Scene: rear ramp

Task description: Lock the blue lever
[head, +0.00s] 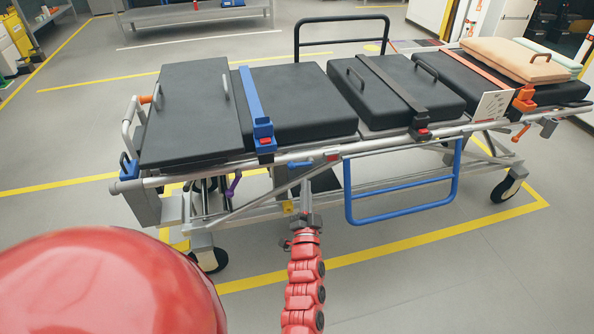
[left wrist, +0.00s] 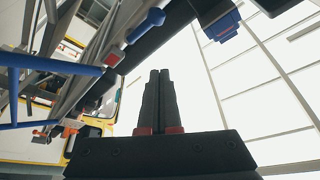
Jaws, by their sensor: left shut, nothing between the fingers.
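The blue lever (head: 300,164) is a short blue-ended handle on the near side rail of the stretcher (head: 240,176), below the black pads. In the left wrist view a blue-tipped lever (left wrist: 150,20) shows at the top, above and slightly left of the fingertips. My left gripper (head: 306,192), on the red segmented arm, is just below the lever in the head view. Its dark fingers (left wrist: 159,73) are together and empty in the left wrist view. A gap shows between fingertips and lever there. My right gripper is not in view.
A blue tubular side rail (head: 405,190) hangs right of the gripper. A purple lever (head: 233,184) is to its left, and a blue strap with a buckle (head: 262,130) lies above. An orange lever (head: 520,133) is farther right. Floor in front is clear.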

